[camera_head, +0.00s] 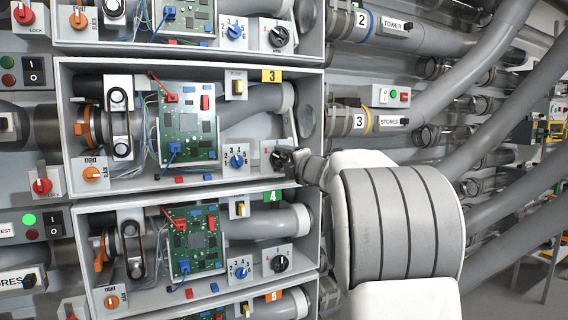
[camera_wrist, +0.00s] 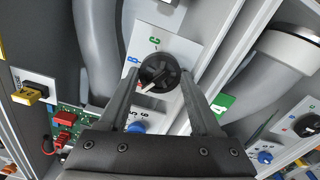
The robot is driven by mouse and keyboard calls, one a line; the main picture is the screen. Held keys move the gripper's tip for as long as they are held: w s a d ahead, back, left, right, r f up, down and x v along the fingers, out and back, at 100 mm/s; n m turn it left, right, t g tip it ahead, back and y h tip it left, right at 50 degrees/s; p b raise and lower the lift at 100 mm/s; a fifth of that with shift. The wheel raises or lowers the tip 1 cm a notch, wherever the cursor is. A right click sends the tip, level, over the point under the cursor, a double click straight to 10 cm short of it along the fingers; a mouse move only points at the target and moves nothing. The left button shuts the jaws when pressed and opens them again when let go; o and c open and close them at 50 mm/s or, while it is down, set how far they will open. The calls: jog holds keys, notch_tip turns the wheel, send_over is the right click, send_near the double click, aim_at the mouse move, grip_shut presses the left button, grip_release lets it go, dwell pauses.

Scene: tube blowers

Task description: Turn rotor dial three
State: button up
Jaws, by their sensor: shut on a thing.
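Compartment three, marked by a yellow "3" tag (camera_head: 271,76), has a black rotor dial (camera_wrist: 158,72) on a pale plate at its lower right. The plate shows a blue B and a green C around the dial. The dial's white mark points to the lower left in the wrist view. My gripper (camera_wrist: 161,78) has one finger on each side of the dial and is shut on it. In the head view my gripper (camera_head: 284,156) reaches in from the right and hides much of that dial.
A blue numbered dial (camera_head: 236,159) sits just left of the black dial. A circuit board (camera_head: 188,125) with red and blue clips stands further left. Compartment four, with a green tag (camera_head: 272,197), lies below. A thick grey tube (camera_head: 255,105) runs above the dials.

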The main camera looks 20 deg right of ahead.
dwell(0.4)
jog(key=o, duration=1.3)
jog(key=shift+o, duration=0.3)
jog(key=shift+f, duration=0.1)
jog(key=shift+f, duration=0.15)
jog(key=shift+s, duration=0.15)
